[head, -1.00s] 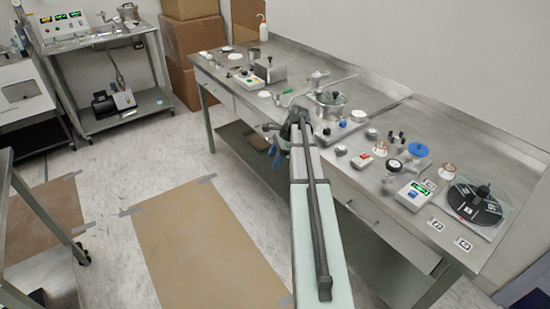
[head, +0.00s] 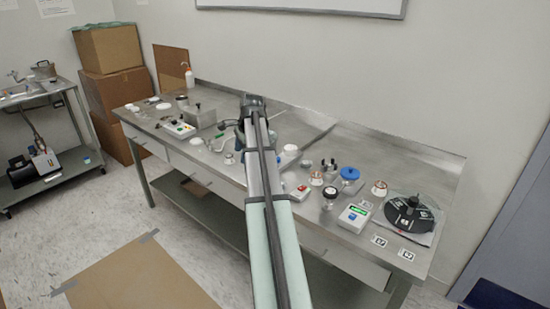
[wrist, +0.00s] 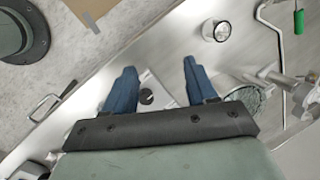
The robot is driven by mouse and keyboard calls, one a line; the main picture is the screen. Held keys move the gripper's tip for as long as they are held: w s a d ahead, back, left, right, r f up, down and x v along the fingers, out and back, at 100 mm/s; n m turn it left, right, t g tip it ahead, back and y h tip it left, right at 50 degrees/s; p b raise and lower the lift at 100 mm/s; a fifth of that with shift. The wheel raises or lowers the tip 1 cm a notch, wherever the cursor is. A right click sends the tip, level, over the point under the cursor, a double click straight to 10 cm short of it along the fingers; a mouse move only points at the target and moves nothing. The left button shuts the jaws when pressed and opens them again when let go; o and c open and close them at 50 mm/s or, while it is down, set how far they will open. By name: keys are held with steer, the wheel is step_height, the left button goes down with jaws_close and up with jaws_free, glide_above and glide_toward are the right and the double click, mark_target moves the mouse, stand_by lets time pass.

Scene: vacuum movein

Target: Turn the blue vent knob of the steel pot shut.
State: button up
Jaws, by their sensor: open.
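My gripper (wrist: 158,85) is open, with two blue fingers pointing down over the bench. A pale plate with a small dark round knob or hole (wrist: 147,96) shows between the fingers; I see nothing held. A round vessel with a glassy top (wrist: 246,99), probably the steel pot, is right of the right finger and partly hidden by my gripper. In the head view my arm hides most of that area. No blue vent knob can be made out on it. A blue-topped steel item (head: 349,174) stands farther right on the bench.
A small metal cup (wrist: 217,30) and bent pipework with a green handle (wrist: 298,22) lie near the fingers. The bench edge is close to the left finger.

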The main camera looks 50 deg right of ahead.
steer(key=s+d+r+n+g+h, duration=0.3)
steer(key=s+d+r+n+h, duration=0.25)
steer(key=d, duration=0.35)
steer(key=shift+y, duration=0.35)
steer(key=x, duration=1.3)
steer(key=shift+w+f, duration=0.2)
steer(key=shift+f, duration=0.15)
steer(key=shift+c, duration=0.2)
steer(key=c, duration=1)
steer(key=shift+a+n, duration=0.1)
steer(key=shift+n, duration=0.25)
steer(key=shift+s+n+t+y, duration=0.1)
steer(key=shift+n+t+y, duration=0.3)
steer(key=shift+n, duration=0.95)
steer(key=shift+s+n+t+y, duration=0.1)
steer(key=shift+n+t, duration=0.5)
steer(key=shift+n, duration=0.75)
